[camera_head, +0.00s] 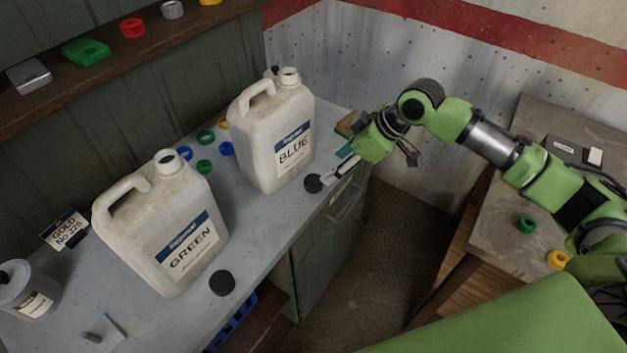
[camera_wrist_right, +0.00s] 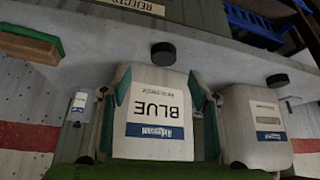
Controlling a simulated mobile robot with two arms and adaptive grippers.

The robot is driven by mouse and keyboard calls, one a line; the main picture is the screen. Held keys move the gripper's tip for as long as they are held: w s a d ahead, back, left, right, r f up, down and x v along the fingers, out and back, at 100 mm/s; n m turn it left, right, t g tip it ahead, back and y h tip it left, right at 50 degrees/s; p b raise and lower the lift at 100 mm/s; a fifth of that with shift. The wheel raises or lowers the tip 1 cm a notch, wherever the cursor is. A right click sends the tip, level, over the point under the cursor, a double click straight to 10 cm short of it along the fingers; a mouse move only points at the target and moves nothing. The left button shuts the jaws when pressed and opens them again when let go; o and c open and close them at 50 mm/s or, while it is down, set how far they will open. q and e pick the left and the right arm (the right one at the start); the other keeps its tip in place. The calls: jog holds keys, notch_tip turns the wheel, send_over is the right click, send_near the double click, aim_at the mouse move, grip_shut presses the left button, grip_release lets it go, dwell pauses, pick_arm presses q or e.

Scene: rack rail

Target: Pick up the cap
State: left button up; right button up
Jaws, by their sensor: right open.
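One black cap (camera_head: 313,183) lies flat near the bench's front edge, in front of the BLUE jug (camera_head: 277,130). A second black cap (camera_head: 222,283) lies in front of the GREEN jug (camera_head: 168,225). In the wrist view, which is upside down, the caps show as dark discs, one near the BLUE jug (camera_wrist_right: 163,50) and one farther right (camera_wrist_right: 277,80). My right gripper (camera_head: 339,164) is open and empty, right beside the nearer cap and pointing toward the BLUE jug. Its fingers (camera_wrist_right: 160,95) frame the jug's label in the wrist view. My left gripper is not in view.
Several coloured rings lie behind the jugs, such as a green ring (camera_head: 204,166). A GOLD NO 326 card (camera_head: 65,230) and a white tub (camera_head: 25,295) stand at left. A green-and-wood block (camera_head: 350,123) is behind my gripper. A side table (camera_head: 485,225) stands at right.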

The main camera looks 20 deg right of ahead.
aim_at(314, 180)
jog(key=x, duration=0.3)
jog(key=shift+a, duration=0.1)
jog(key=p+x, duration=0.1)
jog(key=x, duration=0.1)
jog(key=p+x, duration=0.1)
jog(key=x, duration=0.2)
jog(key=shift+s+a+r, duration=0.15)
jog(key=shift+a, duration=0.2)
jog(key=shift+f, duration=0.25)
jog(key=c, duration=0.9)
